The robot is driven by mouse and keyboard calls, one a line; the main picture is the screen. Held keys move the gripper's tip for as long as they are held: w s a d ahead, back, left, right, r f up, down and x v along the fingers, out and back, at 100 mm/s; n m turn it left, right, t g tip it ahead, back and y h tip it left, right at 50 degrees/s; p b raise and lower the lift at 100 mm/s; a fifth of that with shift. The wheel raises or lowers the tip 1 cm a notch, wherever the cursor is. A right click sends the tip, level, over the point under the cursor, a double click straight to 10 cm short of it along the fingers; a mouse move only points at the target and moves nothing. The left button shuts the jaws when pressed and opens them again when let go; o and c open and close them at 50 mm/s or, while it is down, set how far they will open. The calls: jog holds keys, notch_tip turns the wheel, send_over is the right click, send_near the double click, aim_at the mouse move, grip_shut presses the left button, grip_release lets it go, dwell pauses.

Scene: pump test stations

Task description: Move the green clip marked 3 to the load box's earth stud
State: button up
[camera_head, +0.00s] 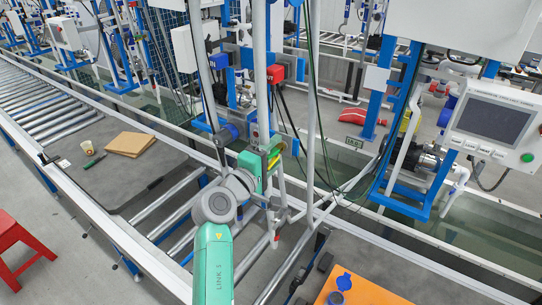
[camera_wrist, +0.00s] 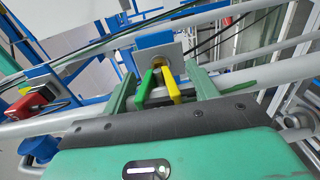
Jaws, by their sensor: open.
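My gripper (camera_wrist: 162,76) is open, with its two green fingers apart in the wrist view. A clip with one green and one yellow handle (camera_wrist: 171,86) lies between the fingers, with a visible gap on each side. It sits against a grey plate with a blue block (camera_wrist: 155,40) behind it. No number on the clip is readable. In the head view my gripper (camera_head: 272,160) is beside the upright posts at the middle, and the clip is too small to make out surely. I cannot tell which part is the load box's earth stud.
A red box (camera_head: 276,73) with dark leads hangs on the post above my gripper. Cables hang to its right. A screen panel (camera_head: 493,121) stands at the right. A brown board (camera_head: 131,144) and a green-handled tool (camera_head: 88,148) lie on the grey tray (camera_head: 135,180).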

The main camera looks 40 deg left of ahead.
dwell(0.4)
grip_shut()
jog(key=s+p, duration=0.2)
jog(key=s, duration=0.4)
jog(key=shift+d+p, duration=0.35)
dwell(0.7)
